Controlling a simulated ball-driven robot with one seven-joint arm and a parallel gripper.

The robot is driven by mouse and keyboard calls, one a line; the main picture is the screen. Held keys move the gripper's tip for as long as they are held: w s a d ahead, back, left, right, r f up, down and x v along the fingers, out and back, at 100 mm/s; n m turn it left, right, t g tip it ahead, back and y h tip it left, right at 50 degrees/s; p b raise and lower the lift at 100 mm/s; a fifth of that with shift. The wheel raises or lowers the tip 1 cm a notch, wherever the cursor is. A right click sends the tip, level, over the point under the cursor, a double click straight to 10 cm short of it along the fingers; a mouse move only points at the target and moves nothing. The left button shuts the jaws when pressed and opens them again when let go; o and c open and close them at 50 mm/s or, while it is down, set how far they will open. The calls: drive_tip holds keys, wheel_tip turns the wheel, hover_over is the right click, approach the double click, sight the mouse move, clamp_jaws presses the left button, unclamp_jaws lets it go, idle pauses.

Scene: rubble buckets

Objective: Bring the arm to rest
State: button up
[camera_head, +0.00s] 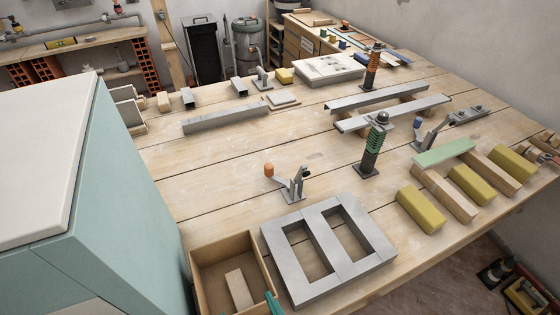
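My gripper is not in this view, so I cannot see whether it is open or holds anything. The wooden worktable (225,172) spreads across the view. An open wooden box (224,243) stands at its near edge, with a pale wooden block (239,289) inside. A small teal piece shows at the box's lower right corner, cut off by the frame; I cannot tell what it is. A grey two-opening frame (331,246) lies flat right of the box.
Toggle clamps (293,187), a dark green spring post (374,150), grey metal bars (226,118) and yellow blocks (421,209) stand on the table. The middle of the tabletop is mostly clear.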

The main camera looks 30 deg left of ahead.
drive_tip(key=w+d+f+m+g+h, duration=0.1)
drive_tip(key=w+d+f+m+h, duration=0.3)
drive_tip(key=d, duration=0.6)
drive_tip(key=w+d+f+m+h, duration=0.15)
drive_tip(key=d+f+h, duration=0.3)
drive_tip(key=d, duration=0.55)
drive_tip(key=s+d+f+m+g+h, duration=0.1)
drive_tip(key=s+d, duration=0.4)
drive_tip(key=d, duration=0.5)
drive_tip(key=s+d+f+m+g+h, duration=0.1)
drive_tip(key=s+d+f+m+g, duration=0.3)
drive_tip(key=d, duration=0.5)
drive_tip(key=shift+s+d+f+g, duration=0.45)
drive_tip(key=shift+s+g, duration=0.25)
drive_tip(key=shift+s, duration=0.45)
